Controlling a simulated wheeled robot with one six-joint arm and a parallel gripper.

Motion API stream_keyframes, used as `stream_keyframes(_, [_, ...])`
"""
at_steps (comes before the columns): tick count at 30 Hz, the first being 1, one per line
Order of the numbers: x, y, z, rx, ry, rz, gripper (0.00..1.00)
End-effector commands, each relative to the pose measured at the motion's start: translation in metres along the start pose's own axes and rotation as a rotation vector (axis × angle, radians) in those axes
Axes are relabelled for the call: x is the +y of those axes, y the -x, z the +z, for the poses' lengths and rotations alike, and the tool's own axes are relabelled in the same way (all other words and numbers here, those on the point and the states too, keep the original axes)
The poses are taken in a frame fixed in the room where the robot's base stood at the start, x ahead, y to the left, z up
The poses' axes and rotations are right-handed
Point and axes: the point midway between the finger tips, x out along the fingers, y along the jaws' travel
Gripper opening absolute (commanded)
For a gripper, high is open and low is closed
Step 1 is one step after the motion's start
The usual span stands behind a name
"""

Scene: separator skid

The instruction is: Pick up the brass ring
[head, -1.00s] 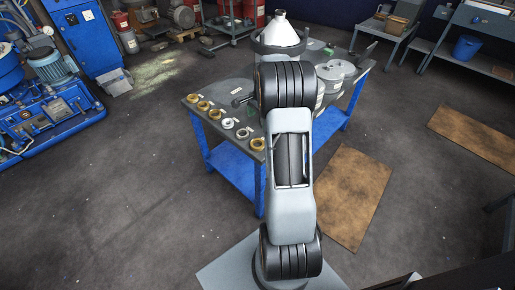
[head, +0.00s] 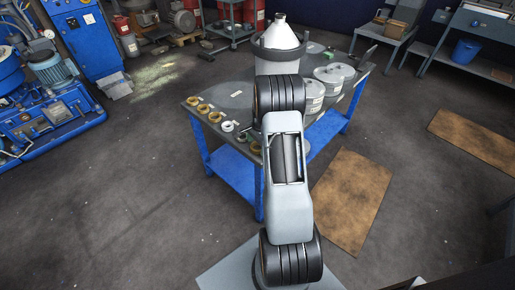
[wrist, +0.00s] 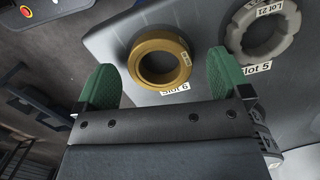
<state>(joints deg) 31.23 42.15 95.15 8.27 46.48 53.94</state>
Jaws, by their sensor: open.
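In the wrist view a brass-coloured ring (wrist: 142,64) lies flat on the grey tabletop, with a small white label on its side and a "slot 6" tag beside it. My gripper (wrist: 161,84) is open. Its green fingertips are on either side of the ring in the picture, apart from it, and nothing is held. A grey ring marked "Lot 21" (wrist: 233,30) lies at the upper right by the "slot 5" tag. In the head view the nearest brass ring (head: 255,147) is at the table's front end, partly beside my arm. My gripper is hidden there.
Several other rings, including more brass-coloured ones (head: 203,109) and a white one (head: 227,126), line the table's left edge. A white cone-topped vessel (head: 279,38) and grey lidded pots (head: 333,73) stand farther back on the blue-legged table (head: 233,171). Floor left of it is clear.

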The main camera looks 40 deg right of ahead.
Motion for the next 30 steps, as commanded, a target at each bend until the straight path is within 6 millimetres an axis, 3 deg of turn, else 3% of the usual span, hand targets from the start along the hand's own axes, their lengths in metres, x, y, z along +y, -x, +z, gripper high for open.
stream_keyframes(10, [0.0,-0.0053,0.0002,0.0,0.001,0.0,0.94])
stream_keyframes(27, [0.0,-0.005,0.0001,0.0,0.001,0.0,0.4])
stream_keyframes(30, [-0.0002,-0.0047,0.0001,0.0,0.001,0.0,0.37])
